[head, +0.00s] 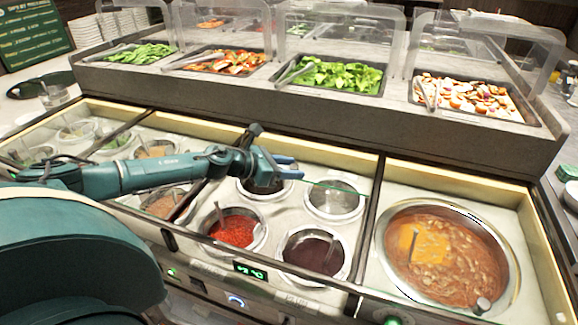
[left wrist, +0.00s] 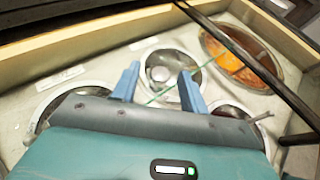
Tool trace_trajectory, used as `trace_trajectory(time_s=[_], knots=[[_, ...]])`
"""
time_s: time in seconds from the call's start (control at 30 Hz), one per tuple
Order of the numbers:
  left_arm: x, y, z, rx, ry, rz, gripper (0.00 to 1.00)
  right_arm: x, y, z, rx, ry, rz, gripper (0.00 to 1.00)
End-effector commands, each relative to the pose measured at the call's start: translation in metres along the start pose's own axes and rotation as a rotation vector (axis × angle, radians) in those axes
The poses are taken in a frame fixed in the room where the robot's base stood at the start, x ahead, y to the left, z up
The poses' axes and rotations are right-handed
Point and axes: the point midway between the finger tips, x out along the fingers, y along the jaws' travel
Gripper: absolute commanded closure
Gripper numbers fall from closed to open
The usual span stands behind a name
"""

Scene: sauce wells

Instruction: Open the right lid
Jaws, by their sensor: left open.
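My left gripper (head: 288,168) reaches in from the left over the middle sauce wells. Its blue fingers are open with nothing between them; in the left wrist view the open fingers (left wrist: 158,80) frame a grey-looking well. A thin greenish line (head: 340,188), which looks like the edge of a clear glass lid, runs right from near the fingertips. It also crosses the left wrist view (left wrist: 192,83) between and beyond the fingers. I cannot tell whether the gripper touches it. A dark bar (head: 372,215) stands between the middle wells and the large soup well. My right gripper is not in view.
A large round soup well (head: 450,250) is at the right. Red sauce (head: 232,230) and dark sauce (head: 313,252) wells lie in front of the gripper. Behind, a raised grey counter (head: 330,112) holds several food trays under clear guards (head: 338,38).

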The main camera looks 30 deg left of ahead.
Motion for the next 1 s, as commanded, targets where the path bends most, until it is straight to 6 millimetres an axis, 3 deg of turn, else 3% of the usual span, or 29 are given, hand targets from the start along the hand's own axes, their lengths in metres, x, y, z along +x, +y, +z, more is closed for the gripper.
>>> trace_trajectory(time_s=[0.57,0.87,1.0], knots=[[-0.001,0.0,0.0,-0.001,0.0,0.0,0.99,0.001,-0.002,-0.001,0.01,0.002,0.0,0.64],[0.0,0.001,0.0,-0.001,0.0,0.001,1.0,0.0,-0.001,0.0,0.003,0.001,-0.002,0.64],[0.008,0.011,0.004,-0.001,-0.006,0.004,1.0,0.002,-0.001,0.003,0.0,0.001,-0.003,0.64]])
